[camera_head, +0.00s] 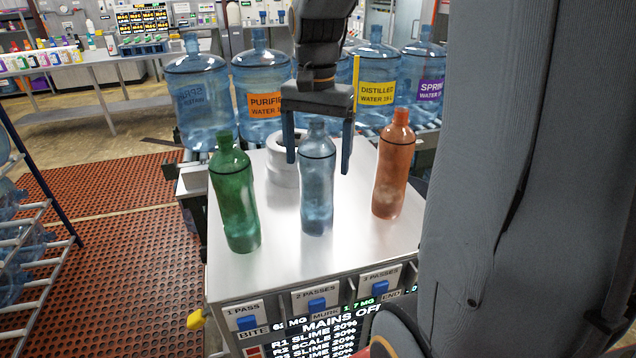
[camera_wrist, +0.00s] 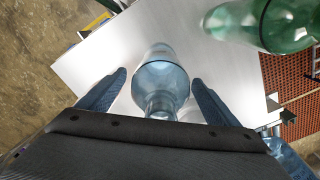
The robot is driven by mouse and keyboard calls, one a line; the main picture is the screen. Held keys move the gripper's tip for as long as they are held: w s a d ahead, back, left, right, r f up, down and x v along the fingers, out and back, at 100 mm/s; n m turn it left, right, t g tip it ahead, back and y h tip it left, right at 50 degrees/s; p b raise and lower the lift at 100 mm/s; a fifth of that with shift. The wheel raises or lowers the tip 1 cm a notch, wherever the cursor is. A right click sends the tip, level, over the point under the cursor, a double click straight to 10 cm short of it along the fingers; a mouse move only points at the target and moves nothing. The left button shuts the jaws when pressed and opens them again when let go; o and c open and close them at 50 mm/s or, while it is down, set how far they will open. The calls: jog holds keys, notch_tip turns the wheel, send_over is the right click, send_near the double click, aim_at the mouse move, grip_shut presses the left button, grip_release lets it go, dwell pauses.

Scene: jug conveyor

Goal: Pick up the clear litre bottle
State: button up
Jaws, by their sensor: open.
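The clear litre bottle (camera_head: 317,185), bluish and see-through with a dark band near its neck, stands upright on the steel table top, between a green bottle and an orange one. My gripper (camera_head: 319,165) is open, pointing down over it, with one finger on either side of the bottle's upper part in the head view. In the wrist view the clear bottle (camera_wrist: 160,80) lies between the two finger tips (camera_wrist: 158,88), with a gap showing on both sides. The bottle's neck shows nearest the gripper's palm.
The green bottle (camera_head: 234,195) stands to the left and the orange bottle (camera_head: 392,170) to the right. A white roll-like object (camera_head: 281,172) sits behind. Large water jugs (camera_head: 198,95) line the conveyor at the back. The steel table top (camera_head: 285,245) is bare in front.

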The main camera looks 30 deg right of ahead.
jog(key=shift+f, duration=0.65)
jog(key=c, duration=1.8)
jog(key=shift+r, duration=0.1)
